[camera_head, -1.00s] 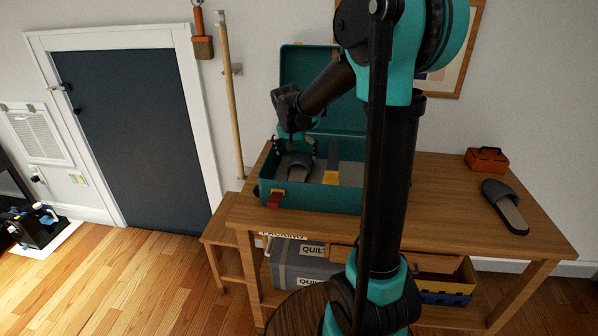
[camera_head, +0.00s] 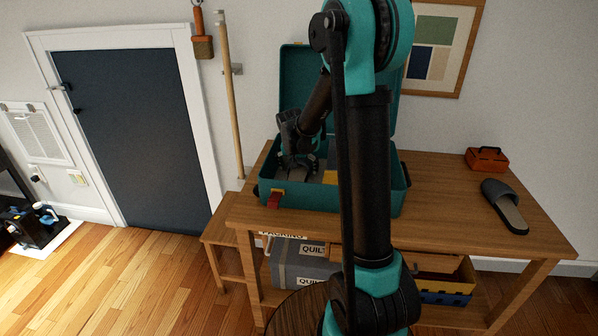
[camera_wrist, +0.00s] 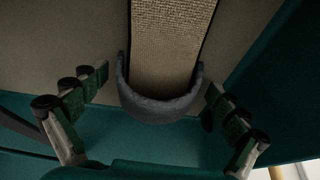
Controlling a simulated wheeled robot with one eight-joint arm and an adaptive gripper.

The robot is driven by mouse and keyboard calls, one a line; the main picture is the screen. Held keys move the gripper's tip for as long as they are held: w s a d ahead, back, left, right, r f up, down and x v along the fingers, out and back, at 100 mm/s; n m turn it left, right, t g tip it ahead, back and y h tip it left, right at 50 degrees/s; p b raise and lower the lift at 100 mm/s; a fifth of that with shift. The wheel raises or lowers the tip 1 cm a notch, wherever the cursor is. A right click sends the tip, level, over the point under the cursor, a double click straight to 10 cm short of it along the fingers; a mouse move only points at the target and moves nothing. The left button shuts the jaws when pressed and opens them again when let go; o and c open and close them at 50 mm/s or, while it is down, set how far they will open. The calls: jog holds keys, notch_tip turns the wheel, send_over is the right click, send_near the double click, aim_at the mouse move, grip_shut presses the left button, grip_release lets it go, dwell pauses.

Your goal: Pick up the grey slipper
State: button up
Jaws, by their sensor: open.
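A grey slipper with a woven insole lies inside the open teal case (camera_head: 335,197) on the desk. In the wrist view its rounded dark grey band (camera_wrist: 158,107) is between my spread fingers, with a gap on each side. My gripper (camera_head: 297,167) is open, pointing down inside the left part of the case; it also shows in the wrist view (camera_wrist: 156,84). In the head view my gripper hides most of that slipper. A second grey slipper (camera_head: 505,206) lies on the desk's right side.
The case's raised lid (camera_head: 293,75) stands behind my gripper, and its walls surround it. A yellow-ended item (camera_head: 330,177) lies right of my gripper in the case. An orange box (camera_head: 487,159) sits at the desk's back right. The desk between is bare.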

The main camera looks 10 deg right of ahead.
jog(key=c, duration=1.4)
jog(key=shift+r, duration=0.2)
